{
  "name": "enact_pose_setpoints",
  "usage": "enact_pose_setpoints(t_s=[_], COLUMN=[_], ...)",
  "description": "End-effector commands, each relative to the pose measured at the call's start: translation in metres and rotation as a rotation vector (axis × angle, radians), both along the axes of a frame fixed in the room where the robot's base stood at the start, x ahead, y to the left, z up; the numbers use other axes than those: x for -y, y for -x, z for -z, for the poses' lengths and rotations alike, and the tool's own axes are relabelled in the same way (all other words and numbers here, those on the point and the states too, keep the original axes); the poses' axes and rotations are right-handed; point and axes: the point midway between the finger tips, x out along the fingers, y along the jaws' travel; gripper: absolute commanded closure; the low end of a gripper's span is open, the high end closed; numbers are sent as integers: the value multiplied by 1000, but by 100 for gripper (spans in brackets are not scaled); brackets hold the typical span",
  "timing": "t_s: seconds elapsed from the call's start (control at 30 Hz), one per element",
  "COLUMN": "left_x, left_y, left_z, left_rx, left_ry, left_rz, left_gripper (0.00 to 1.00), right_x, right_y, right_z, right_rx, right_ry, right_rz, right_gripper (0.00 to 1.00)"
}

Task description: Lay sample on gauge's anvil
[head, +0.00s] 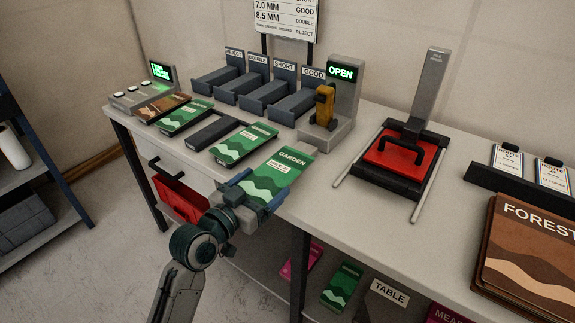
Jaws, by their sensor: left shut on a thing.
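The sample, a green GARDEN packet (278,168) with pale wave stripes, is held in my left gripper (260,190) at the table's front edge. My right gripper is not in view.
Bins labelled REJECT, DOUBLE, SHORT and GOOD (292,107) stand left of the gauge. More packets lie front left, including a green one (243,143) near the held sample. A black and red press (395,160) with a tall lever stands right. Brown FOREST packets (525,240) lie far right.

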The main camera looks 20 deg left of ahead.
Motion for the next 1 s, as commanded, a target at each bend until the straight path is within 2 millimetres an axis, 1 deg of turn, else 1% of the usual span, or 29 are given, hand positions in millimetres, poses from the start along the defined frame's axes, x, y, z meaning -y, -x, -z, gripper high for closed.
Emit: enact_pose_setpoints(t_s=[0.03,0.2,0.3,0.4,0.57,0.63,0.67,0.7,0.8,0.9,1.0], left_x=[1,3,4,5,5,6,6,6,6,5,5], left_y=[-16,-62,-86,-103,-115,-123,-125,-123,-123,-123,-123], left_z=[-1,4,6,8,10,10,15,24,39,46,46], left_rx=[2,0,1,0,1,1,-2,-4,-3,0,1], left_ry=[2,2,3,1,0,1,2,1,1,1,0], left_rz=[-1,0,0,0,0,0,0,0,0,-1,-1], left_gripper=[37,37,37,37,37,37,37,37,37,37,37], right_x=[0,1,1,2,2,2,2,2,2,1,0], right_y=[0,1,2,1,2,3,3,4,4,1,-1], right_z=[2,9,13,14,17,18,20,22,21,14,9], right_rx=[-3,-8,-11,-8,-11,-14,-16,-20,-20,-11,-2], right_ry=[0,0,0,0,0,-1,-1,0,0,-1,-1], right_rz=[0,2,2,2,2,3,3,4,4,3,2], right_gripper=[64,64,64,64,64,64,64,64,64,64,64])
